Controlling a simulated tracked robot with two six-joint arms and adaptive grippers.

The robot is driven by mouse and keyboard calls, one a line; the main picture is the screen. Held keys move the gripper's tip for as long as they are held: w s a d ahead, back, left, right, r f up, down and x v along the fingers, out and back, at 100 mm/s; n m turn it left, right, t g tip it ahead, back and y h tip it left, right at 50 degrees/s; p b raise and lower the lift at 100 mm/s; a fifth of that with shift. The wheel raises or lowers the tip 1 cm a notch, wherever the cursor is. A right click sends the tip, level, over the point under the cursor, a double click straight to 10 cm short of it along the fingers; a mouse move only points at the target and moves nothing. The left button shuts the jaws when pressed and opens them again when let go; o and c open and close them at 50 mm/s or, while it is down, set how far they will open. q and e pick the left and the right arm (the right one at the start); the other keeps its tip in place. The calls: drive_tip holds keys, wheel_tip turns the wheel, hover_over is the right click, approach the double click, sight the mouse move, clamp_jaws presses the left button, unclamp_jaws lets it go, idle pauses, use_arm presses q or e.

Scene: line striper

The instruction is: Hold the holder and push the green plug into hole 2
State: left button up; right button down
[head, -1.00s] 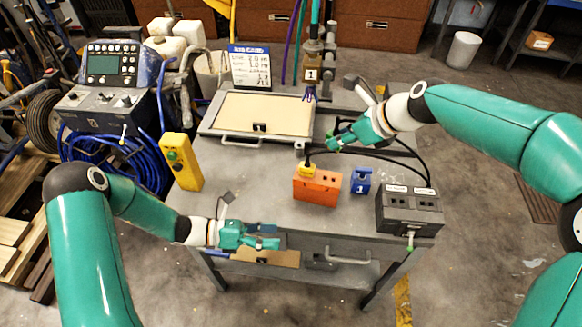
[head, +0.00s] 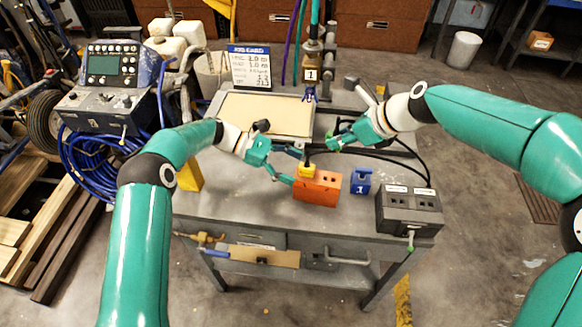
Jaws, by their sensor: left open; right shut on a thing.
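The orange holder (head: 316,188) sits on the grey cart top, with a yellow plug (head: 306,170) upright at its left end and dark holes visible in its top to the right of that. My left gripper (head: 292,165) is open at the left end of the holder, its fingers near the yellow plug and the holder's left side. I cannot tell whether they touch. My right gripper (head: 342,137) is shut on the green plug (head: 332,146), held above and behind the holder. Most of the plug is hidden by the fingers. The hole numbers are too small to read.
A blue block (head: 361,182) marked 1 stands right of the holder. A dark socket box (head: 409,211) stands at the right edge of the cart (head: 235,200). Black cables cross behind the holder. A framed panel (head: 266,114) lies behind. The cart's front left is clear.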

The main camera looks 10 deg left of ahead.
sight(315, 180)
use_arm(q)
drive_tip(key=x, duration=0.3)
drive_tip(key=f+x, duration=0.1)
drive_tip(key=x, duration=0.3)
drive_tip(key=shift+f, duration=0.15)
drive_tip(key=shift+a, duration=0.1)
drive_tip(key=c, duration=1.4)
drive_tip(key=shift+c, duration=0.2)
use_arm(e)
drive_tip(key=shift+w+f+n+g, duration=0.25)
drive_tip(key=shift+f+n+g, duration=0.55)
drive_tip(key=shift+f+n, duration=0.4)
drive_tip(key=shift+d+f+n+g+y, duration=0.15)
drive_tip(key=shift+f+n+g+y, duration=0.4)
drive_tip(key=shift+f+n, duration=0.35)
drive_tip(key=shift+f, duration=2.6)
